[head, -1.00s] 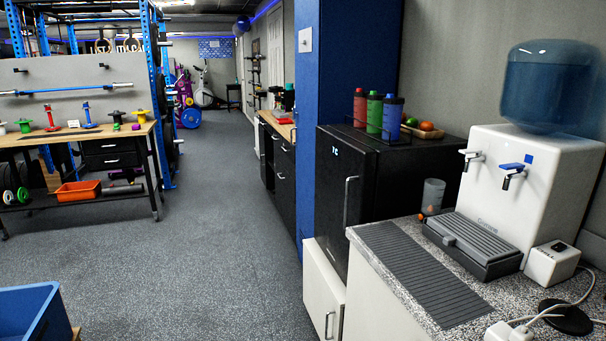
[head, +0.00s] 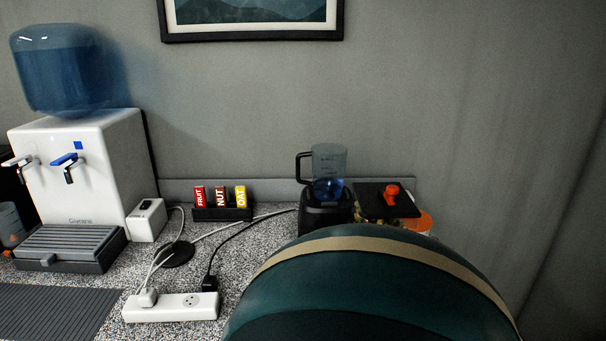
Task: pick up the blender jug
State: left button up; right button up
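The blender jug (head: 329,166) is clear with a bluish tint and a dark handle on its left side. It stands upright on a black blender base (head: 326,209) at the back of the speckled counter, against the grey wall. The lower front of the base is partly hidden by a large dark green rounded object. Neither of my grippers shows in the head view.
The dark green rounded object (head: 370,290) with a tan band blocks the counter's front right. A black-lidded container (head: 372,199) stands right of the blender. Left are a bar holder (head: 222,213), cables, a power strip (head: 172,306) and a water dispenser (head: 82,165).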

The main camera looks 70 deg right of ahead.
aim_at(328, 160)
jog(key=z, duration=2.5)
